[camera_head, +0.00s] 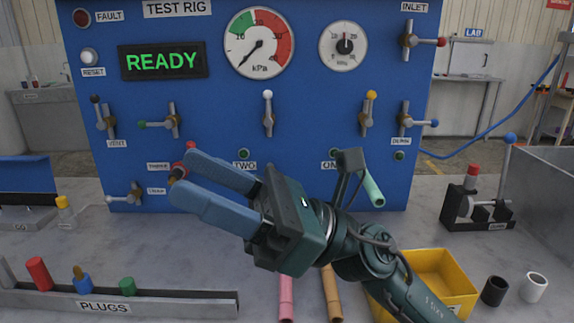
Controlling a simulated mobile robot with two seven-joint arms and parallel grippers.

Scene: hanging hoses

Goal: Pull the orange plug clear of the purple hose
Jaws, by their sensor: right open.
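My right gripper (184,177) reaches in from the lower right, its two blue fingers spread and pointing left in front of the blue panel. I cannot make out a purple hose or a plug in one. Hanging hose ends in view are pink (286,299), tan-orange (331,294) and teal (373,189); my arm hides their upper parts. My left gripper is not in view.
A rack labelled PLUGS (190,304) at the front left holds red, blue and green plugs; the blue one has an orange-brown top (79,271). A yellow bin (447,269) stands behind my forearm. Black (495,291) and white (534,287) cups stand right. A lever fixture (477,209) stands behind them.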

